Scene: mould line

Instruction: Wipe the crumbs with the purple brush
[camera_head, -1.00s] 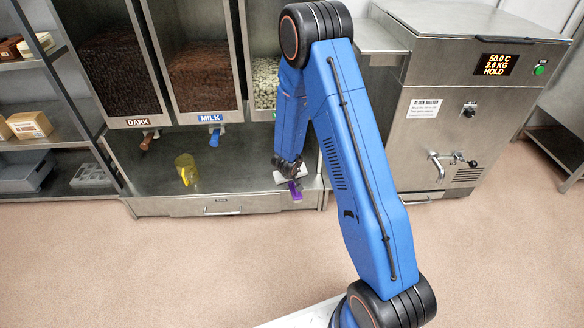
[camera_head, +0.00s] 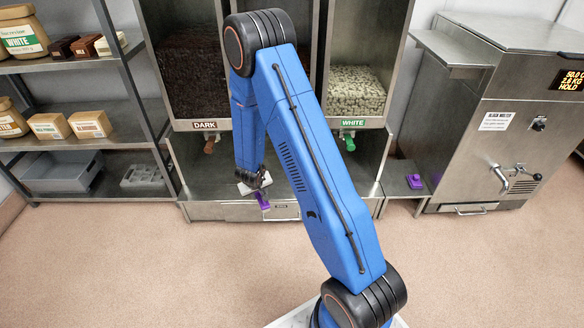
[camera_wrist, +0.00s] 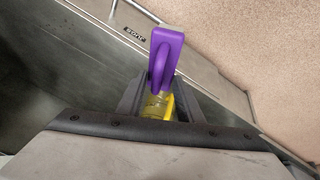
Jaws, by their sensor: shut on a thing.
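My gripper (camera_head: 255,182) is shut on a purple brush (camera_head: 263,201) just above the front edge of the steel bench (camera_head: 330,208). In the wrist view the purple brush (camera_wrist: 164,55) sticks out between the fingers of my gripper (camera_wrist: 160,98); its bristles cannot be made out. A yellow thing (camera_wrist: 158,108) shows behind the fingers there, partly hidden. A second purple thing (camera_head: 414,182) lies on a small side ledge right of the bench. I cannot make out any crumbs.
Dispenser bins stand over the bench, with a dark tap (camera_head: 210,144) and a green tap (camera_head: 349,142) hanging low. A shelf rack (camera_head: 110,100) with jars and boxes is at the left. A steel melter (camera_head: 510,140) is at the right. The floor in front is clear.

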